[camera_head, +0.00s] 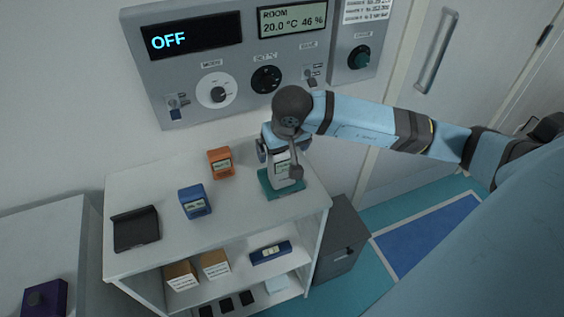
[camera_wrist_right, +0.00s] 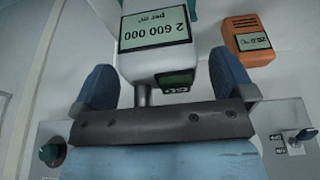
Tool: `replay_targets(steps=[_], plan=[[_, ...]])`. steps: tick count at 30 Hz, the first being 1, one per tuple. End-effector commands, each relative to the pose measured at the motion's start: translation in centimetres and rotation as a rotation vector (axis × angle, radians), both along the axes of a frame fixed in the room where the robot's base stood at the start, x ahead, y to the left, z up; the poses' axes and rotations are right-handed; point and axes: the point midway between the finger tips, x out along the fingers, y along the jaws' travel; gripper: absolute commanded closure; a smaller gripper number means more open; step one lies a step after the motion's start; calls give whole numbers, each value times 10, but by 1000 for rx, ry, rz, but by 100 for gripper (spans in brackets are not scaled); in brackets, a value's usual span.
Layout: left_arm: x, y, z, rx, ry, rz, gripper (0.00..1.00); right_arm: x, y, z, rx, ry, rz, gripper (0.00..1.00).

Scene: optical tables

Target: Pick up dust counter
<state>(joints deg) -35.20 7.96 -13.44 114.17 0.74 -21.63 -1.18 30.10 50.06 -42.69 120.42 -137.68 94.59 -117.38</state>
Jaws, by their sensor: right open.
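The dust counter (camera_head: 281,170) is a white device standing upright on a teal base (camera_head: 268,188) at the right end of the shelf top. In the right wrist view the dust counter (camera_wrist_right: 158,60) shows a display reading 2 600 000 per m³. My right gripper (camera_head: 278,148) is at the counter's upper part, partly hiding it. In the right wrist view its blue fingers (camera_wrist_right: 163,75) are open, one on each side of the white body, with a small gap showing at each side. My left gripper is not in view.
An orange device (camera_head: 221,163), a blue device (camera_head: 195,202) and a black tray-like holder (camera_head: 136,229) stand on the white shelf unit (camera_head: 240,222), left of the counter. A grey control panel (camera_head: 225,85) is on the wall behind. A grey cabinet (camera_head: 340,240) stands at right.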

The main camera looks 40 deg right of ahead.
Motion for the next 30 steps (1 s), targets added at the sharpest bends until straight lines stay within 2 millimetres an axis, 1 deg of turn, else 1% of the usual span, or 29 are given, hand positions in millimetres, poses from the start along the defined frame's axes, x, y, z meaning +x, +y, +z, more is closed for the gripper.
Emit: replay_targets(steps=[3, 9, 10, 11, 12, 14, 15, 17, 18, 20, 21, 22, 23, 30], plan=[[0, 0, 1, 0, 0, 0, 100, 2, 0, -7, 0, 0, 0, 0], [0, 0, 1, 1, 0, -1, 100, 2, 0, -7, 0, -1, 0, 0], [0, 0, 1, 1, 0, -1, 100, 2, 0, -7, 0, -1, 0, 5], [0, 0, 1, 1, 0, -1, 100, 2, 0, -7, 0, -1, 0, 12], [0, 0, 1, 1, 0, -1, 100, 2, 0, -7, 0, -1, 0, 21], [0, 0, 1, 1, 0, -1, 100, 2, 0, -7, 0, -1, 0, 34], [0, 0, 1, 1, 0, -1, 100, 2, 0, -7, 0, -1, 0, 44], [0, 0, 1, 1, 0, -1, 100, 2, 0, -7, 0, -1, 0, 57], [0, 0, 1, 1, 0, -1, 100, 2, 0, -7, 0, -1, 0, 67], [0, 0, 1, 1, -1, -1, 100, 2, 0, -7, 0, -1, 0, 80], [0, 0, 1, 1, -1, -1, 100, 2, 0, -7, 0, -1, 0, 90], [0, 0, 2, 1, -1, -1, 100, 2, 0, -6, 0, -3, 0, 91], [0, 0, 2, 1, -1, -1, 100, 2, 0, -6, 0, -3, 0, 99], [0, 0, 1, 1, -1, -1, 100, 3, 0, -4, 0, -3, 0, 99]])
